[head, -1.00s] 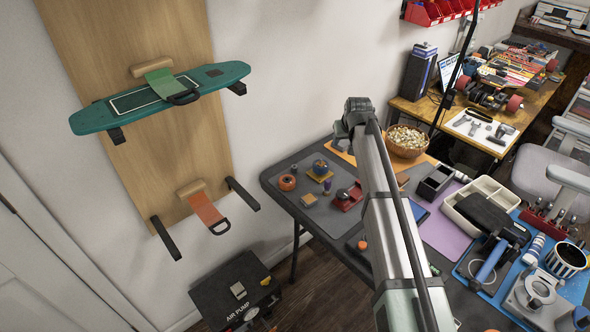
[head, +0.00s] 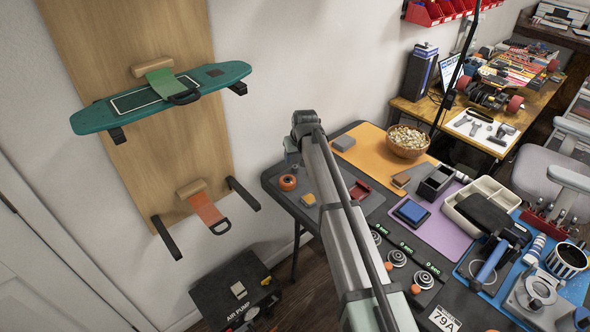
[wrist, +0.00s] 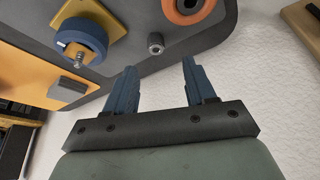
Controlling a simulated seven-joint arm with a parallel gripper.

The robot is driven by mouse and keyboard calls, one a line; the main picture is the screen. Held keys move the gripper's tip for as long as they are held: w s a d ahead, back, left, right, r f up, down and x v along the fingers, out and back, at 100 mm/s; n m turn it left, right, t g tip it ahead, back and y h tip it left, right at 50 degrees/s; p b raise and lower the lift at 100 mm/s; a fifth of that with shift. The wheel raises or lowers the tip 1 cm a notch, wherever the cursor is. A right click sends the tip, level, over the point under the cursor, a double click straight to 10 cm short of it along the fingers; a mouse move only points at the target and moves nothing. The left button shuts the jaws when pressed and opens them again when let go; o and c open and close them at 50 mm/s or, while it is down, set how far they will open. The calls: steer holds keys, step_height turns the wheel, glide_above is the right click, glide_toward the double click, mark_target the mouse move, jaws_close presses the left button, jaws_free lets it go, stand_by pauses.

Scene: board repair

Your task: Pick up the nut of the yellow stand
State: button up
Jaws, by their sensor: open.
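The yellow stand (wrist: 112,27) is at the upper left of the wrist view, with a blue wheel (wrist: 80,34) and a silver bolt end on it. A small silver nut (wrist: 155,43) sits apart from the stand on the dark mat, between it and an orange wheel (wrist: 188,8). My gripper (wrist: 159,68) is open and empty. In the picture its two blue fingers are below the nut, which lines up with the gap between them.
The orange wheel also shows in the head view (head: 287,183), near a small yellow piece (head: 308,199). A grey block (head: 343,143) lies on an orange mat (head: 372,152). The table edge and white wall are close to my gripper.

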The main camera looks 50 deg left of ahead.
mark_target(296, 167)
steer(key=shift+w+d+x, duration=0.1)
steer(key=shift+x, duration=1.75)
steer(key=shift+w+d+x, duration=0.1)
steer(key=shift+w+x, duration=0.05)
steer(key=shift+x, duration=1.7)
steer(key=shift+c, duration=0.2)
jaws_close()
